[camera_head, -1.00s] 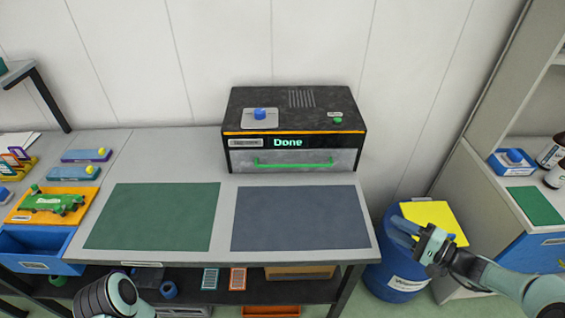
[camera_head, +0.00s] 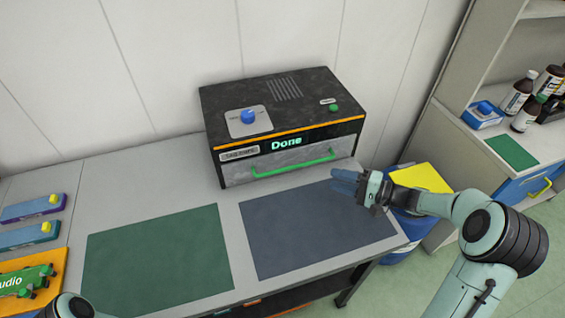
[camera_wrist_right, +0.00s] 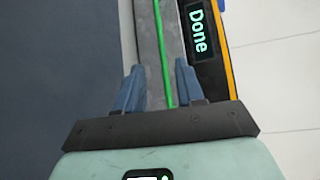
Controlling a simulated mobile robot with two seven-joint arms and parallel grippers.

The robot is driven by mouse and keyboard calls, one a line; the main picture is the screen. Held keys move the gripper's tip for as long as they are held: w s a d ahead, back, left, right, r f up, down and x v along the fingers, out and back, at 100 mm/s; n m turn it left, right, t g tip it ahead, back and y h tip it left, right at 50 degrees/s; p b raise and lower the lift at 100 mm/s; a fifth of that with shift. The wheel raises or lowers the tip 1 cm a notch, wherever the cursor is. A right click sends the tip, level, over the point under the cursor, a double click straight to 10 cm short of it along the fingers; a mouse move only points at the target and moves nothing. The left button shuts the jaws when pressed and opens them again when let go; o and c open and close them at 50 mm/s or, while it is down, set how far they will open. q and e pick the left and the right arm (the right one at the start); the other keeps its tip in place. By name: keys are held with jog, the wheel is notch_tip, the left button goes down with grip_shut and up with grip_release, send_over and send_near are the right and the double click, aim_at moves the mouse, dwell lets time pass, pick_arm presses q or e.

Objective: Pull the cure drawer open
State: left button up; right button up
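The cure machine (camera_head: 283,125) is a black box on the bench with an orange stripe and a lit green "Done" display. Its grey cure drawer (camera_head: 238,175) is shut and has a long green bar handle (camera_head: 293,164). My right gripper (camera_head: 345,183) is in front of the machine near the handle's right end. In the right wrist view, its two blue fingers (camera_wrist_right: 160,88) are spread, with the green handle (camera_wrist_right: 162,50) running between them, not gripped. How far the fingertips are from the handle is hard to tell. Only a bit of my left arm shows at the bottom left; its gripper is out of view.
A green mat (camera_head: 157,262) and a dark blue mat (camera_head: 300,232) lie bare on the bench before the machine. A blue bin (camera_head: 402,232) with a yellow sheet stands right of the bench. A shelf with bottles is further right.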

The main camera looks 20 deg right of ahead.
jog(key=p+x, duration=0.1)
jog(key=x, duration=1.2)
jog(key=shift+w+a+p, duration=0.1)
jog(key=shift+a+p, duration=0.05)
jog(key=shift+p, duration=0.25)
grip_shut()
